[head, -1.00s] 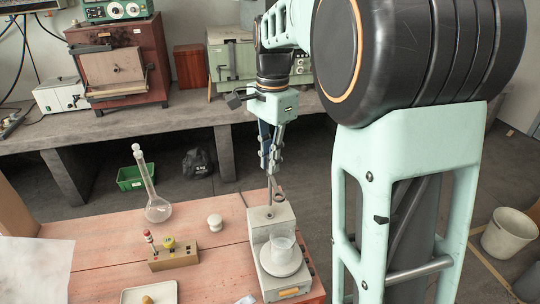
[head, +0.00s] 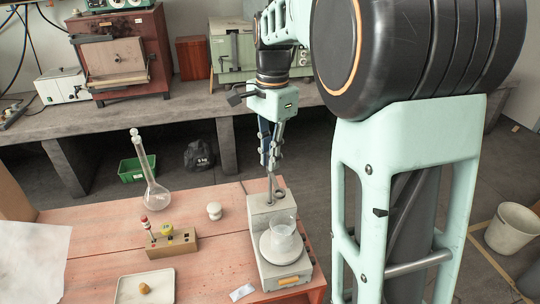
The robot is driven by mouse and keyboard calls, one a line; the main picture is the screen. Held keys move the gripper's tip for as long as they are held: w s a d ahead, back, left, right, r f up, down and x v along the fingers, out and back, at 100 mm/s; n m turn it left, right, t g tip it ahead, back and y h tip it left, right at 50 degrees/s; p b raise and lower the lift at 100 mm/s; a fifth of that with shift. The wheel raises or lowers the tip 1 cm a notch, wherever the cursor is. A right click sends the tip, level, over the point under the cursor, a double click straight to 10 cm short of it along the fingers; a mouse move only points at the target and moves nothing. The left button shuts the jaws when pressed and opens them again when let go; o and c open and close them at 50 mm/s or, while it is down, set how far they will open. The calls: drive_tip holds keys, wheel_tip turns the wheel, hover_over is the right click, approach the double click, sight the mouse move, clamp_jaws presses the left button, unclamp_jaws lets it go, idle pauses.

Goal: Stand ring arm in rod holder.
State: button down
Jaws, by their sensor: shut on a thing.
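My gripper (head: 270,163) is shut on the ring arm (head: 270,184), a thin grey rod with a small dark ring low at its right side. The rod hangs about upright below the fingers. Its lower end meets the top of the grey block at the back of the hotplate stirrer, which looks like the rod holder (head: 258,203). I cannot tell how deep the rod sits in it. The ring is just above the block's top. A glass beaker (head: 284,235) stands on the stirrer's round plate (head: 268,250), in front of the block.
A tall-necked flask (head: 155,195), a white knob-shaped piece (head: 214,211), a wooden block with small bottles (head: 171,243) and a white tray (head: 128,290) stand to the left. The stirrer is near the table's right edge.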

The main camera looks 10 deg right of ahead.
sight(270, 174)
drive_tip(key=shift+f+b, duration=0.6)
drive_tip(key=shift+f, duration=0.45)
idle(0.5)
drive_tip(key=shift+f+b, duration=1)
drive_tip(key=shift+f, duration=0.7)
drive_tip(key=c, duration=1.9)
unclamp_jaws()
drive_tip(key=shift+o, duration=0.4)
drive_tip(key=o, duration=0.3)
